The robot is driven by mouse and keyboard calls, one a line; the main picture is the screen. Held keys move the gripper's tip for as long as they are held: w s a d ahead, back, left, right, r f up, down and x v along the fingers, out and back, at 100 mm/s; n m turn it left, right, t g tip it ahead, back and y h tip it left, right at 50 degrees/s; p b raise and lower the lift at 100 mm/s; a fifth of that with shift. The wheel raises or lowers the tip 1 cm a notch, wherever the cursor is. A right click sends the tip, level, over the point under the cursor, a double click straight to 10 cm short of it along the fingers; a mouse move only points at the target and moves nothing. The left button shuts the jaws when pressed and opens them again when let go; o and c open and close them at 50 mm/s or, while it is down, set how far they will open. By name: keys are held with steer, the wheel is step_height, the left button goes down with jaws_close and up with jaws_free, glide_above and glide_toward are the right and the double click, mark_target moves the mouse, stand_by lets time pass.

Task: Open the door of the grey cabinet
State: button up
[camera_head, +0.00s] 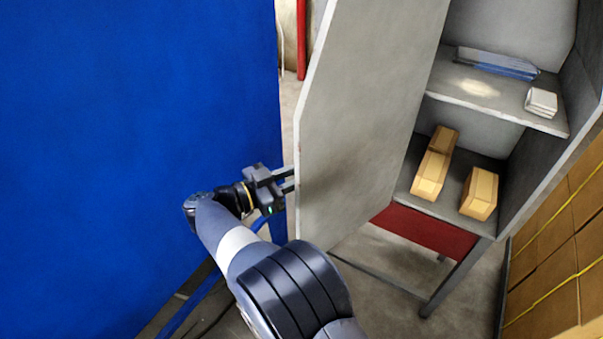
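The grey cabinet (583,110) stands at the right with its inside showing. Its grey door (370,110) is swung well open toward the left, and its free edge points toward me. My gripper (292,180) is at the left side of the door, near its free edge. The fingertips reach to the door edge or just behind it. I cannot tell whether they touch the door or hold a handle, since the far side of the door is hidden. Two dark fingers show with a small gap between them.
A large blue panel (130,150) fills the left, close to my gripper. Shelves hold wooden blocks (432,175), a white stack (541,102) and a blue flat item (497,65). Stacked cartons (560,250) stand at the lower right. Bare floor lies under the cabinet.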

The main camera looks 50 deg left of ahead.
steer(key=s+a+b, duration=0.1)
steer(key=s, duration=0.8)
steer(key=shift+s, duration=0.15)
steer(key=w, duration=0.3)
steer(key=w+p, duration=0.1)
steer(key=w, duration=0.3)
steer(key=w+d, duration=0.1)
steer(key=w, duration=0.2)
steer(key=shift+w+d+p, duration=0.1)
steer(key=shift+w+p, duration=0.15)
steer(key=shift+p, duration=0.05)
steer(key=shift+w, duration=0.15)
steer(key=shift+d, duration=0.4)
steer(key=shift+a, duration=0.1)
